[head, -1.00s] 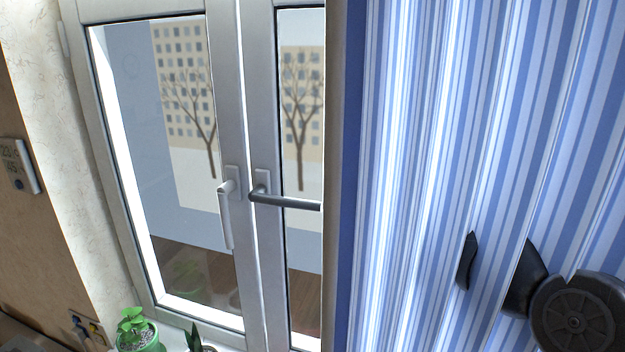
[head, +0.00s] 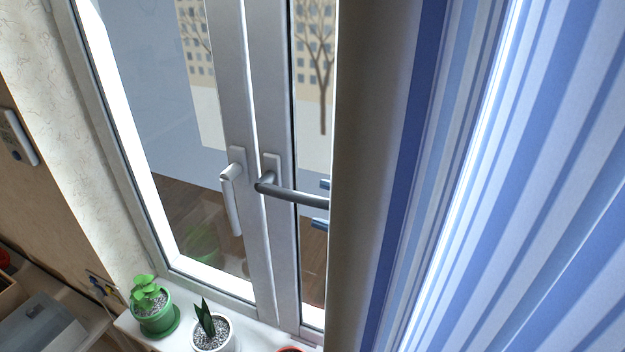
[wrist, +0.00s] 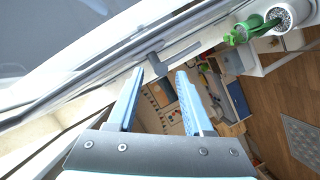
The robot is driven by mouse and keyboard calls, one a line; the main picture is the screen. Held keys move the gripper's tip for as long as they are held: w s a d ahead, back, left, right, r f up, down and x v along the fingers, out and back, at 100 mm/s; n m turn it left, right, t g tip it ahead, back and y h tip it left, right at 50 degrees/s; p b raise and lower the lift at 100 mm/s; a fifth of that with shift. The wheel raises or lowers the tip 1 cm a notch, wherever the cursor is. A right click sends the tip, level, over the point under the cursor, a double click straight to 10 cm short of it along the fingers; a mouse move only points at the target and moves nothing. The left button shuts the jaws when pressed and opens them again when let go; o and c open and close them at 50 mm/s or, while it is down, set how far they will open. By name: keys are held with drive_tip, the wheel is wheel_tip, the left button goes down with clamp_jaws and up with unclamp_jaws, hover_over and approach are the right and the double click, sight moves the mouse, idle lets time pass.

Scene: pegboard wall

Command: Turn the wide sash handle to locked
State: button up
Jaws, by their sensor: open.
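A dark grey lever handle (head: 290,194) sits on the right-hand sash and points sideways to the right, nearly level. A white handle (head: 231,198) on the left-hand sash hangs down. I cannot tell for sure which sash is the wide one, since a curtain hides the right-hand one's far side. My gripper (head: 322,204) is open, its blue fingertips above and below the grey handle's free end at the curtain edge. In the wrist view, the grey handle (wrist: 156,62) shows between the open fingertips (wrist: 160,72); contact is not clear.
A striped blue curtain (head: 470,200) covers the right side and hides most of my arm. Potted plants, one in a green pot (head: 155,315) and one in a white pot (head: 212,334), stand on the sill below. A wall display (head: 18,137) hangs at left.

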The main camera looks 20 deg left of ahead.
sight(323, 204)
drive_tip(key=shift+p+x, duration=0.75)
drive_tip(key=shift+x, duration=1.25)
clamp_jaws()
